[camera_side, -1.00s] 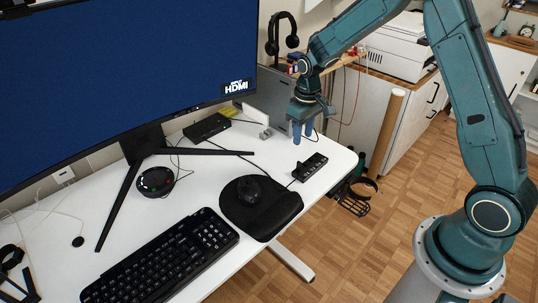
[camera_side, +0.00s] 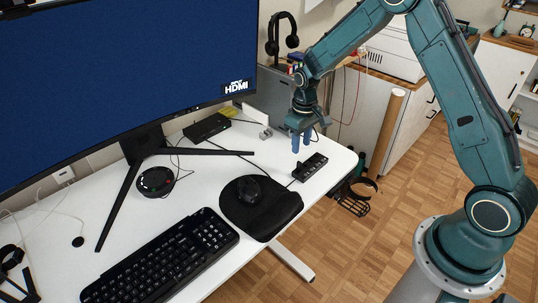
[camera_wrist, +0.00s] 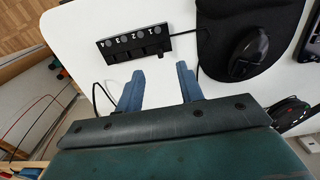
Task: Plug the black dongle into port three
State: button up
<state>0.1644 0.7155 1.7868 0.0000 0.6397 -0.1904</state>
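A black hub (camera_side: 310,167) lies on the white desk near its right edge. The wrist view also shows the hub (camera_wrist: 122,47), with a row of numbered ports; the 1 and 2 are legible, the other marks less so. A small black piece, seemingly the dongle (camera_wrist: 161,54), juts from the hub's near side by the port marked 1; whether it is seated is unclear. My gripper (camera_side: 301,147) is above the desk, just behind the hub in the side view. In the wrist view my gripper (camera_wrist: 160,72) is open, its blue fingers apart and nothing between them.
A cable runs from the hub toward the mouse (camera_wrist: 246,52) on its black pad (camera_side: 262,222). A keyboard (camera_side: 165,258), a round black device (camera_side: 155,181) and a black box (camera_side: 206,128) stand on the desk. The desk's right edge is close to the hub.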

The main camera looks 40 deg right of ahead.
aim_at(299, 162)
jog(key=shift+f, duration=4.15)
grip_shut()
jog(key=shift+r, duration=0.5)
jog(key=shift+r, duration=0.35)
jog(key=shift+r, duration=0.35)
jog(key=shift+r, duration=0.35)
